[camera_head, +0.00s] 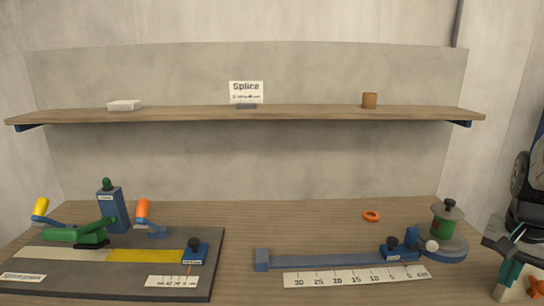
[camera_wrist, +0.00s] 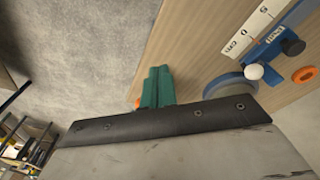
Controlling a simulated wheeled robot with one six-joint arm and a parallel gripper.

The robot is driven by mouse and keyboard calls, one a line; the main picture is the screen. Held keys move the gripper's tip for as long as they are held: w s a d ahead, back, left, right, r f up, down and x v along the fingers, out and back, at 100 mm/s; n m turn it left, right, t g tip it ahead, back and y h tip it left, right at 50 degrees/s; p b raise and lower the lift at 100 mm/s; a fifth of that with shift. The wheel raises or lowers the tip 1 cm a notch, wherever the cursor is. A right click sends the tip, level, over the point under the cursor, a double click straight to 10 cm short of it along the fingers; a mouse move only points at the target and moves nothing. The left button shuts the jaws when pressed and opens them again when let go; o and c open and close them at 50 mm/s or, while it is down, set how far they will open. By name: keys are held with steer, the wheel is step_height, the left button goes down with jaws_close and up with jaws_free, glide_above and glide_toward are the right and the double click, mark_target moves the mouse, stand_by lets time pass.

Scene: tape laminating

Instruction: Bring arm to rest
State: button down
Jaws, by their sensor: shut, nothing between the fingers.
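My gripper (camera_head: 510,276) is at the right edge of the head view, to the right of the ruler fixture and low near the front of the bench. Its teal fingers also show in the wrist view (camera_wrist: 157,88), close together with nothing between them. My dark arm rises above it along the right edge, partly cut off by the frame. The gripper appears apart from the bench fixtures.
A ruler fixture (camera_head: 325,260) with a green spool (camera_head: 446,223) stands left of my gripper. An orange ring (camera_head: 371,216) lies behind it. A lever fixture on a dark base (camera_head: 110,287) sits at left. A wooden shelf (camera_head: 300,113) crosses the back wall.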

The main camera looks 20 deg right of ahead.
steer(key=w+a+r+n, duration=0.1)
steer(key=a+r+n, duration=0.2)
steer(key=a, duration=1)
steer(key=w+a+r+n+t+y, duration=0.1)
steer(key=a+r+n, duration=0.2)
steer(key=a+n, duration=0.7)
steer(key=a, duration=0.4)
steer(key=shift+w+a+r+y, duration=0.15)
steer(key=shift+w+y, duration=0.1)
steer(key=shift+y, duration=0.05)
